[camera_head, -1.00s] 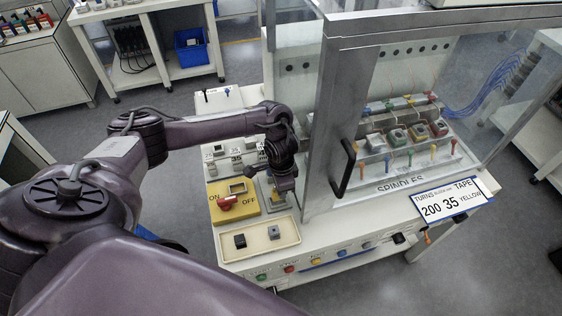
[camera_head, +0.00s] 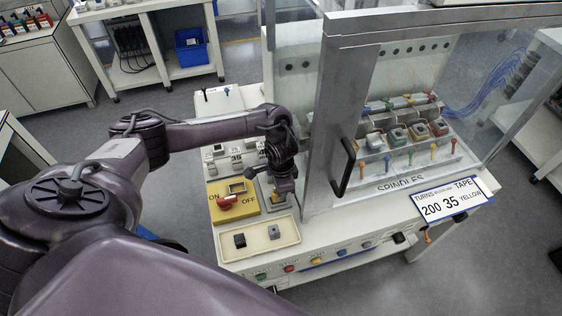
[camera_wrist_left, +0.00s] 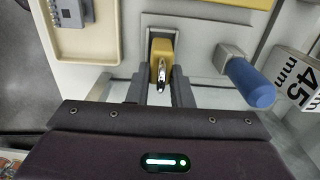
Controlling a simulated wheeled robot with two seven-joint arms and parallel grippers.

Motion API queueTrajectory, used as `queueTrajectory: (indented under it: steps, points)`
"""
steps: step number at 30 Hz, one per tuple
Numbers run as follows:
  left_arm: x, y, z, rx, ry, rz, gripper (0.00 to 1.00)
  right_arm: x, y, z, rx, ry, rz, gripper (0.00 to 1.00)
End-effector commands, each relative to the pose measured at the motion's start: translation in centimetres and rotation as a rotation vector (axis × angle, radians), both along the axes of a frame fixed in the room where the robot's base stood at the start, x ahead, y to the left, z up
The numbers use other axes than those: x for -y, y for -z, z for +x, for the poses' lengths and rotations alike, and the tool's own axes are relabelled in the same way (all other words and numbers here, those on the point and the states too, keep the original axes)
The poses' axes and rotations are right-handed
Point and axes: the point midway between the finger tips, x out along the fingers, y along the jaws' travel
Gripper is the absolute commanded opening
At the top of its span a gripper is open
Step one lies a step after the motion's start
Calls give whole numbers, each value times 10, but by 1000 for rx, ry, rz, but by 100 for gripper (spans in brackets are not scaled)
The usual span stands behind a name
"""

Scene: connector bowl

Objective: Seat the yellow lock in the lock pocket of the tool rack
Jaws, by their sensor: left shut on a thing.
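My left gripper (camera_wrist_left: 162,88) is shut on the yellow lock (camera_wrist_left: 161,53), which shows between the two fingers with a shiny metal part facing the camera. The lock's far end lies at a grey frame on a grey plate, the tool rack (camera_wrist_left: 200,57). I cannot tell whether the lock is inside the pocket or just above it. In the head view the left gripper (camera_head: 282,196) is low over the bench, right of the yellow ON/OFF panel (camera_head: 223,208), and its wrist hides most of the lock. My right gripper is not in view.
A blue-handled tool (camera_wrist_left: 249,83) stands close right of the lock in the wrist view. A cream tray (camera_head: 258,251) with a black block (camera_head: 240,240) and a grey block (camera_head: 274,231) lies in front. The glass enclosure's door handle (camera_head: 346,168) is close to the right.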

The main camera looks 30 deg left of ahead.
Motion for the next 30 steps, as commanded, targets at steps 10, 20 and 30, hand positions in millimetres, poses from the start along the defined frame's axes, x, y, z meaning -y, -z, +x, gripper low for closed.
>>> queueTrajectory:
  steps: [10, 20, 30]
  points:
    - [0, 10, 0, 0, 0, 0, 0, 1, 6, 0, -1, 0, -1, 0]
    - [0, 14, 0, 0, 0, 0, 31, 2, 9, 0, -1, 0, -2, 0]
    - [0, 14, 0, 0, 0, 0, 45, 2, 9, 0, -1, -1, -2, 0]
